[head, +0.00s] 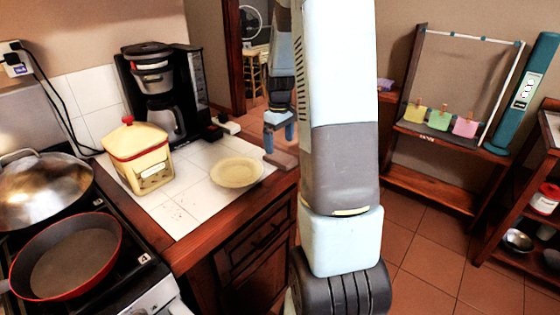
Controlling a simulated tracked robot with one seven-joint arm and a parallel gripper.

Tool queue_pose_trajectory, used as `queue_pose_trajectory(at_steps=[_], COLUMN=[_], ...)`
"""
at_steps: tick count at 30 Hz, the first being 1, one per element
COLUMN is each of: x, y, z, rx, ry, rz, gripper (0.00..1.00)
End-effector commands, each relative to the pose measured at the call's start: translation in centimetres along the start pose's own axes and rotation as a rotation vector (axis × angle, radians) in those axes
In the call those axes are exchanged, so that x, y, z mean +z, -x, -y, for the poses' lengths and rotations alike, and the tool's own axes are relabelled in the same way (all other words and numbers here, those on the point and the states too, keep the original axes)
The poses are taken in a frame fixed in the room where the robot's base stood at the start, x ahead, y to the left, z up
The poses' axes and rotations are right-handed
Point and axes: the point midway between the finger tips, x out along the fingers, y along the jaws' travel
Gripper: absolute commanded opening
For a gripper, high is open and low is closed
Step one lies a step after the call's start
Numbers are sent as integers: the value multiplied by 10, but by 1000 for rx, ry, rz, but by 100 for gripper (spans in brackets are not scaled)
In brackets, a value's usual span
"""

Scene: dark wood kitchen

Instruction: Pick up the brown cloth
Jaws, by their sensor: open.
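My gripper (279,144) points down over the right edge of the tiled counter, its two blue-grey fingers apart and nothing visible between them. A flat brownish piece that looks like the brown cloth (285,159) lies at the counter's right edge, just below the fingertips. It is small in view, and its right end is partly hidden by my arm. I cannot tell whether the fingers touch it.
A pale yellow plate (237,172) lies left of the cloth. A red pan (67,257) and a lidded wok (42,190) sit on the stove. Open floor (425,265) lies right of my arm.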

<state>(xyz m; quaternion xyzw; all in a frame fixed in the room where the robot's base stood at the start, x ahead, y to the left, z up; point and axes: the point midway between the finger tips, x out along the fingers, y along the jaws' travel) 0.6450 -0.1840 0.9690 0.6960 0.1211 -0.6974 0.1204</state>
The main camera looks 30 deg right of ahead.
Motion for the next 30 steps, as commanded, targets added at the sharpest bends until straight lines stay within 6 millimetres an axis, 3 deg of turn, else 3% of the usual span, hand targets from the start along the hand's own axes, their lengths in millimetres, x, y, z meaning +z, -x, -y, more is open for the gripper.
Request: queue_pose_trajectory(at_steps=[7,18,26,30], x=[0,0,0,0], y=[-14,-58,-60,-60], z=[-1,-3,-4,-4], rx=[0,-1,1,1], ry=[0,0,0,0], rz=[0,1,-1,-1], gripper=[99,99,99,88])
